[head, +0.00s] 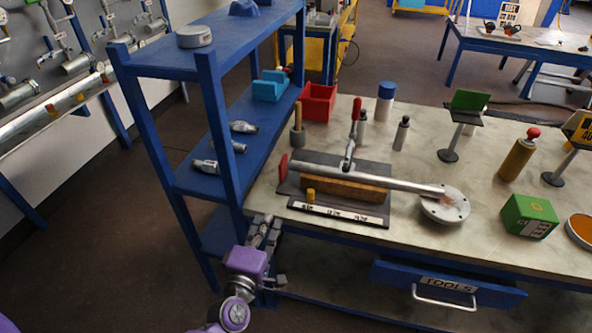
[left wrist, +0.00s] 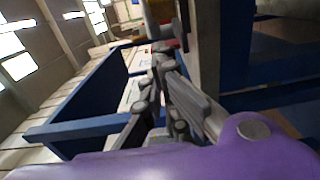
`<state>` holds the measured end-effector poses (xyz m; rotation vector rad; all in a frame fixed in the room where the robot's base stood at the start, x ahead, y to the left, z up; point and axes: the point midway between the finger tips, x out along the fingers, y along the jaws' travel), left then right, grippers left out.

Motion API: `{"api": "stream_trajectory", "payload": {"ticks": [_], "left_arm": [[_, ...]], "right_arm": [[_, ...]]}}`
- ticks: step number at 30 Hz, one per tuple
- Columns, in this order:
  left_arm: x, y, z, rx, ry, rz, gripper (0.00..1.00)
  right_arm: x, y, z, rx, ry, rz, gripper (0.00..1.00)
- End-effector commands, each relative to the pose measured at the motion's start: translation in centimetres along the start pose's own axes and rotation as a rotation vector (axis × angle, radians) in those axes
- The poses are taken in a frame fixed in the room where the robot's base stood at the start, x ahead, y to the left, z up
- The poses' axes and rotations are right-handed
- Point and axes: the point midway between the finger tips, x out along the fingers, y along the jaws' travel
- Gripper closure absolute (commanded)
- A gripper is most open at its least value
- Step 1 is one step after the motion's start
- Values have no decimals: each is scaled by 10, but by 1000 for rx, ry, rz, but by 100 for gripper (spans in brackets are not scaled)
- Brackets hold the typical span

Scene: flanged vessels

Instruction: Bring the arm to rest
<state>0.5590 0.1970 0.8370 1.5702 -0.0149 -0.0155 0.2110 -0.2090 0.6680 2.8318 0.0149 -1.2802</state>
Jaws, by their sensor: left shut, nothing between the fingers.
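My left gripper (head: 266,228) is at the front left corner of the workbench, beside the blue shelf post and just off the bench's front edge. Its fingers are together with nothing between them. In the left wrist view the grey fingers (left wrist: 165,75) point away past blue frame parts; whether they touch the frame I cannot tell. The purple wrist of my left arm shows below the gripper in the head view. My right gripper is in neither view.
A blue shelf (head: 215,115) stands close on the left. The workbench (head: 300,240) holds a clamped flanged pipe (head: 375,182), a red bin (head: 317,102), a green box (head: 528,216) and several bottles. A blue tools drawer (head: 448,287) hangs below the front edge. Open floor lies left.

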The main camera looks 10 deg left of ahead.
Motion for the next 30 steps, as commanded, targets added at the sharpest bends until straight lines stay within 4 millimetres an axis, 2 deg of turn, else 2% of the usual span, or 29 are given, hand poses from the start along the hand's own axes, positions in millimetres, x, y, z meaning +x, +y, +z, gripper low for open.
{"api": "stream_trajectory", "payload": {"ticks": [5,8,11,14,17,21,24,25,27,30], "left_arm": [[0,-4,8,102,-32,-17,100],[-2,-4,29,334,-115,-35,100],[-27,-21,44,620,-208,-90,100],[-71,-48,50,908,-308,-175,100],[-124,-75,44,1158,-408,-276,100],[-210,-106,27,1426,-546,-432,100],[-265,-116,15,1508,-610,-528,100],[-278,-118,13,1513,-619,-549,100],[-303,-122,10,1506,-633,-585,100],[-325,-127,8,1488,-647,-619,100]], "right_arm": [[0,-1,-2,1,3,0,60],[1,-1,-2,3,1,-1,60],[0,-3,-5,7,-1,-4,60],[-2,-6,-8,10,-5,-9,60],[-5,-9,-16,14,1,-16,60],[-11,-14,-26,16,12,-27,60],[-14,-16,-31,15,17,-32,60],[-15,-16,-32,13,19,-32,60],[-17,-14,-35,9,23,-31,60],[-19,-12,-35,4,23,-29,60]]}}
